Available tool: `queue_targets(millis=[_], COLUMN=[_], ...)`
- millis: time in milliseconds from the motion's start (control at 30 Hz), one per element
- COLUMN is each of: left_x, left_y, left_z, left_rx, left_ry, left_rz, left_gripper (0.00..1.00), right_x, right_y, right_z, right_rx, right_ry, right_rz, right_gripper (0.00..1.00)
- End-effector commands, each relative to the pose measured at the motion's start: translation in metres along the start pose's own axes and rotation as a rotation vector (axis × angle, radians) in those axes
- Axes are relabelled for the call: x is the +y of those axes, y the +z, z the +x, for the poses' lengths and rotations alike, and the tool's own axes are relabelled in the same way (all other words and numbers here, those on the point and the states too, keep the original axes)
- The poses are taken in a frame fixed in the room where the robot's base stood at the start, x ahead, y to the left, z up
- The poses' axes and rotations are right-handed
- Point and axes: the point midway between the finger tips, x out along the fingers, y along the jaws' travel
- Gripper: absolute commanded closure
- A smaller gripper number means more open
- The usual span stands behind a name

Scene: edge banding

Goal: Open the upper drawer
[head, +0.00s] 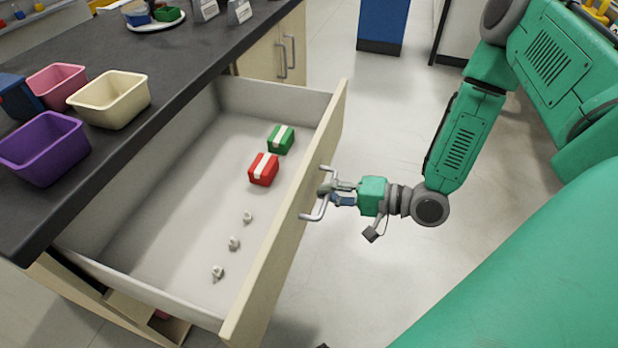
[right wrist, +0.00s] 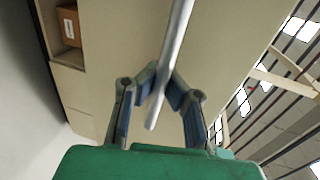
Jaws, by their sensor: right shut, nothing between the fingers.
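The upper drawer (head: 170,210) is pulled far out from under the dark counter, its inside plainly visible in the head view. Its pale front panel (head: 285,225) carries a metal bar handle (head: 321,207), which also shows as a grey bar in the right wrist view (right wrist: 177,50). My right gripper (head: 328,190) is at the handle, reaching in from the right. Its fingers (right wrist: 165,85) are shut with nothing between them, close by the bar; whether they touch it I cannot tell. My left gripper is not in view.
The drawer holds a red box (head: 263,170), a green box (head: 281,139) and several small pale pieces (head: 234,243). Purple (head: 45,150), pink (head: 58,82) and cream (head: 112,98) bins stand on the dark counter (head: 185,60). The floor (head: 385,110) right of the drawer is clear.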

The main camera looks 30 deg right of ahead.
Motion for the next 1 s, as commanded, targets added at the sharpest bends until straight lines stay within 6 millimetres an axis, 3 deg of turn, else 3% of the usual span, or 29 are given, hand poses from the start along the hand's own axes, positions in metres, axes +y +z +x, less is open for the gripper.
queue_targets(millis=[133, 500, 533, 600, 633, 1000], left_x=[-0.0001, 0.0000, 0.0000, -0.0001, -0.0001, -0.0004], left_y=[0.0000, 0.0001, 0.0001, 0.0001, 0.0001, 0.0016], left_z=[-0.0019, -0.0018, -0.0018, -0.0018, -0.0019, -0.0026], left_rx=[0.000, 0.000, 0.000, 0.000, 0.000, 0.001], left_ry=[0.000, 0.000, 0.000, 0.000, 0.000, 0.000], left_rz=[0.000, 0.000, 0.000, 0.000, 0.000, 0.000], left_gripper=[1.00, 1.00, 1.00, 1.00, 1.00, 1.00], right_x=[0.0062, 0.0070, 0.0070, 0.0068, 0.0065, 0.0040], right_y=[0.0040, 0.0039, 0.0038, 0.0035, 0.0032, 0.0000], right_z=[-0.0094, -0.0107, -0.0107, -0.0105, -0.0104, -0.0141], right_rx=[-0.008, -0.010, -0.010, -0.009, -0.008, -0.003], right_ry=[0.014, 0.013, 0.013, 0.012, 0.011, 0.002], right_rz=[0.006, 0.006, 0.006, 0.006, 0.005, 0.002], right_gripper=[1.00, 1.00, 0.98, 0.73, 0.69, 0.69])
